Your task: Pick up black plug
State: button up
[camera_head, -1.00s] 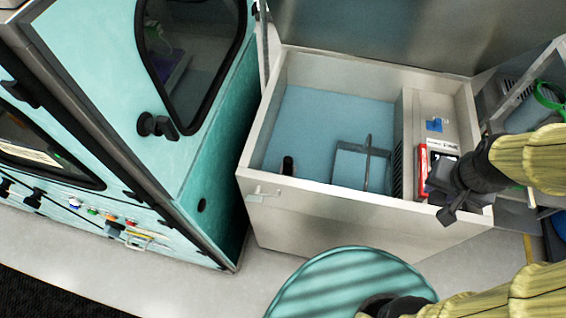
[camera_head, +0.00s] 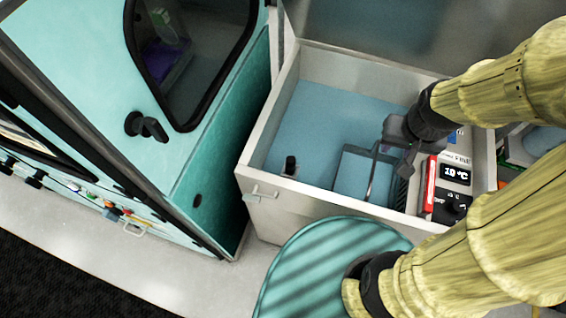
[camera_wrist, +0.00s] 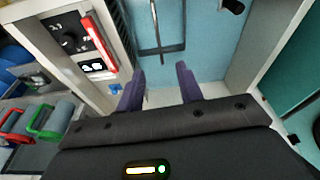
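The black plug (camera_head: 289,166) is a small dark upright cylinder at the near left corner of the open water bath, by its front wall. It also shows in the wrist view (camera_wrist: 233,6), cut by the top edge. My gripper (camera_head: 403,162) is over the right part of the bath, close to the divider beside the control panel and well to the right of the plug. In the wrist view its two purple fingers (camera_wrist: 160,76) stand apart with nothing between them.
The metal bath (camera_head: 265,118) holds blue water and a submerged tray with a thin upright handle (camera_head: 372,170). A control panel with a red strip (camera_head: 430,180) lies at right. A teal cabinet (camera_head: 80,90) stands left, a round teal stool (camera_head: 320,270) in front.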

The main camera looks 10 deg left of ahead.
jog(key=o, duration=0.4)
jog(key=shift+f, duration=0.1)
jog(key=shift+o, duration=0.2)
jog(key=w+a+f+m+g+y+b, duration=0.3)
jog(key=w+a+f+m+y, duration=0.1)
jog(key=f, duration=0.4)
jog(key=w+a+f+m+g+y+b, duration=0.3)
jog(key=w+a+f+m+y, duration=0.1)
jog(key=f, duration=0.5)
jog(key=w+a+f+m+g+y+b, duration=0.3)
jog(key=w+f, duration=0.3)
jog(key=f, duration=0.2)
jog(key=shift+w+a+f+m+y+b, duration=0.2)
jog(key=shift+a+m+y+b, duration=0.2)
jog(key=shift+a+m, duration=0.3)
jog(key=shift+s+a, duration=0.1)
jog(key=p, duration=0.3)
send_over(298, 168)
notch_tip(298, 168, down, 4)
jog(key=shift+f, duration=0.4)
